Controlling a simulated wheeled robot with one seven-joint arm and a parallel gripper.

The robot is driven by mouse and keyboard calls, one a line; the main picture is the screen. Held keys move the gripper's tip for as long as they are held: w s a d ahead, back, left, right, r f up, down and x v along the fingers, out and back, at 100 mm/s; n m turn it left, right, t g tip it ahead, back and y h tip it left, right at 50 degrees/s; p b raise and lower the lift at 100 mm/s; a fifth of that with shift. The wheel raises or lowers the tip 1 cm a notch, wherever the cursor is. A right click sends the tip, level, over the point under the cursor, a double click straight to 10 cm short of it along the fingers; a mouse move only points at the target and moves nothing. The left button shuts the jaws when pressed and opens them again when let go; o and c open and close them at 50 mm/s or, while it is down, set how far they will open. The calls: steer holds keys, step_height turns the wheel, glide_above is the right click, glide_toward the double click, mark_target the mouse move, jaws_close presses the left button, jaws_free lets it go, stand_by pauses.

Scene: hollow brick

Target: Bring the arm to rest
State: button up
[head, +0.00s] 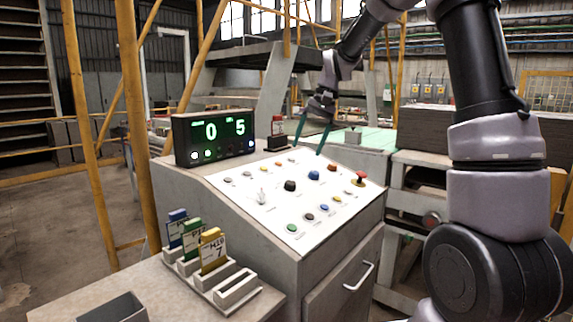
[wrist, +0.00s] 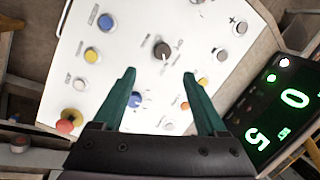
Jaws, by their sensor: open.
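My gripper (head: 312,134) is held above the far right part of the white control panel (head: 262,197). Its two green fingers are apart, with nothing between them, and they also show in the wrist view (wrist: 160,75). Below the fingers the wrist view shows the panel with a dark knob (wrist: 162,50), a blue knob (wrist: 135,99) and several coloured buttons. A red mushroom button on a yellow base (wrist: 69,121) is at the lower left there. My arm reaches in from the right in the head view. I cannot tell whether the fingertips touch the panel.
A display (head: 215,137) reading 0 and 5 stands at the panel's back left. A rack (head: 215,283) with blue, green and yellow cards stands at the front left, near a grey open box (head: 114,308). A small device with a red top (head: 277,133) sits behind the panel.

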steer(key=s+d+r+t+h, duration=0.1)
steer(key=s+d+r+t, duration=0.2)
steer(key=s, duration=0.4)
steer(key=s+d+r, duration=0.3)
steer(key=s+r, duration=0.2)
steer(key=s, duration=0.2)
steer(key=s+d+m+t, duration=0.1)
steer(key=s+d+t, duration=0.2)
steer(key=s, duration=0.9)
steer(key=shift+s+d+t+h, duration=0.25)
steer(key=shift+d+t+h, duration=0.15)
steer(key=shift+d, duration=0.45)
steer(key=shift+f, duration=0.1)
